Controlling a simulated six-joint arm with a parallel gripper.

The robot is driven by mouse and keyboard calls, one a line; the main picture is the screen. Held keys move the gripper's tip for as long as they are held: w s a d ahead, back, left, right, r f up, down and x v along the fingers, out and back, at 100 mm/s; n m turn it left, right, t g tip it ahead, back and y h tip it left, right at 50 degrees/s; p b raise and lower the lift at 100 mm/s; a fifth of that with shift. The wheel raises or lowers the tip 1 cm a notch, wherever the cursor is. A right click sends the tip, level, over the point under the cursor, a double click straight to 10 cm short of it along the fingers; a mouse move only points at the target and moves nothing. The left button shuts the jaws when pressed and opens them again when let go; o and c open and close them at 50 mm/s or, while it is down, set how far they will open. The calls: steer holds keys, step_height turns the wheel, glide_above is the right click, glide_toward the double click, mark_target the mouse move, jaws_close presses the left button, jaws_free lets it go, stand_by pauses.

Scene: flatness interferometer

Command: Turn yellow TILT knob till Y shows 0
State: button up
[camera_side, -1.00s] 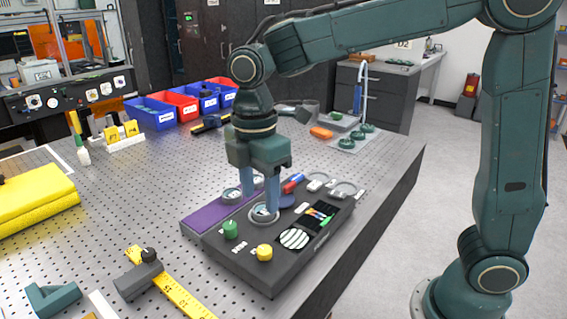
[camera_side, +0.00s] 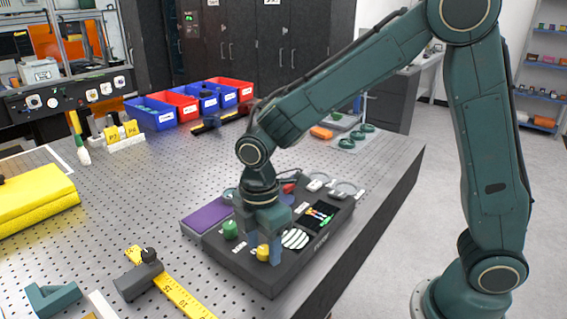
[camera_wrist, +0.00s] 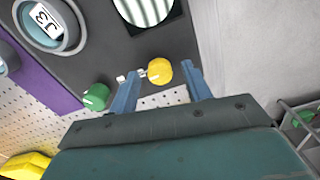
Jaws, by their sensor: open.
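The yellow knob (camera_side: 263,253) sits at the near end of the dark instrument box (camera_side: 236,262). It also shows in the wrist view (camera_wrist: 160,71), with a pale mark on its left side. My gripper (camera_wrist: 162,70) points down and is open, one finger on each side of the yellow knob, with small visible gaps. The side view also shows my gripper (camera_side: 264,256) around the knob. A green knob (camera_side: 230,229) stands just left of it. A small dark screen (camera_side: 320,215) shows coloured marks; its Y reading is too small to read. The striped round window (camera_side: 295,238) is beside the knob.
A round holder (camera_wrist: 72,42) with a labelled disc sits behind the knobs. A purple mat (camera_side: 206,214) lies left of the box. A yellow ruler (camera_side: 178,293) and dark block (camera_side: 138,282) lie at the front. Blue and red bins (camera_side: 150,116) stand behind.

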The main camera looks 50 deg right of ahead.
steer(key=shift+f, duration=0.1)
steer(key=shift+c, duration=0.2)
steer(key=c, duration=1)
steer(key=shift+o, duration=0.2)
steer(key=shift+m, duration=0.4)
steer(key=m, duration=0.5)
steer(key=shift+m, duration=0.4)
steer(key=m, duration=0.5)
steer(key=shift+m, duration=0.4)
steer(key=o, duration=1)
